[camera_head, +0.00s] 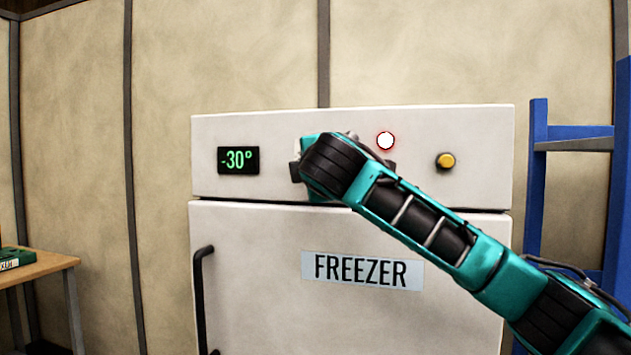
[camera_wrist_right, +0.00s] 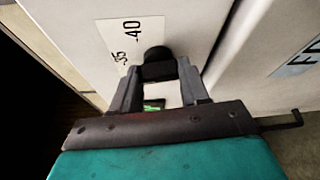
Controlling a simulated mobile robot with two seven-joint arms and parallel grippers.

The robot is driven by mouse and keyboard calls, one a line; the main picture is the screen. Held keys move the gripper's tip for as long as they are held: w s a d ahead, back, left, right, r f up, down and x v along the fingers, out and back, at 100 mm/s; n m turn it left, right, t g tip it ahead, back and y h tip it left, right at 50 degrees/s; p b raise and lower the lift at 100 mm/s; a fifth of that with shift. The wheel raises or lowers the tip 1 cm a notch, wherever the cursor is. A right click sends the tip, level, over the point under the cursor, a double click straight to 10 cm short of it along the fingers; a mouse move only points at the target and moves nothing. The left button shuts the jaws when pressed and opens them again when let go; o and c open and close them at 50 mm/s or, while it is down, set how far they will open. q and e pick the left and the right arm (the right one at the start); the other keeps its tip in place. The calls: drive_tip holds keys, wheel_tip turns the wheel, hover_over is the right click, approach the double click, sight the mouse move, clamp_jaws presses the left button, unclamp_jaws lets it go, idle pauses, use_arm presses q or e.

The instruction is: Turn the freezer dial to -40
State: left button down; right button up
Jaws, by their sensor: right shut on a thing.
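The white freezer (camera_head: 260,235) stands ahead, and its display (camera_head: 238,160) reads -30°. The dark freezer dial (camera_wrist_right: 157,55) shows in the right wrist view, beside a white scale plate (camera_wrist_right: 122,45) with the marks 35 and 40. My right gripper (camera_wrist_right: 158,77) has its two fingers on either side of the dial and is shut on it. In the head view my right gripper (camera_head: 297,170) and wrist cover the dial, just right of the display. The dial's pointer cannot be made out. My left gripper is not in view.
A lit lamp (camera_head: 386,141) with a red rim and a yellow button (camera_head: 446,161) sit right of my wrist on the panel. The door has a dark handle (camera_head: 203,290). A blue rack (camera_head: 538,185) stands at right, and a wooden table (camera_head: 45,263) at left.

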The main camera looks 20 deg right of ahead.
use_arm(q)
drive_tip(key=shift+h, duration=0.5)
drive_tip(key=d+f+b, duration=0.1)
drive_tip(key=b, duration=0.1)
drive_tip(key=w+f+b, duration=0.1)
drive_tip(key=b, duration=0.1)
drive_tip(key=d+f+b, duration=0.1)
drive_tip(key=b, duration=0.1)
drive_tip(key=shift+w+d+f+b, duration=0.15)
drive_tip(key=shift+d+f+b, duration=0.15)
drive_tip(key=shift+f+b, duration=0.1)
use_arm(e)
drive_tip(key=m+t+h, duration=0.1)
drive_tip(key=m, duration=0.2)
drive_tip(key=m+t, duration=0.1)
drive_tip(key=m, duration=0.3)
drive_tip(key=m+t+h, duration=0.1)
drive_tip(key=m, duration=0.3)
drive_tip(key=shift+w+a+f+h, duration=0.1)
drive_tip(key=shift+f+h, duration=0.2)
drive_tip(key=shift+f, duration=0.1)
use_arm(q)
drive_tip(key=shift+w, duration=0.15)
use_arm(e)
drive_tip(key=shift+r+m, duration=0.1)
drive_tip(key=shift+m, duration=0.3)
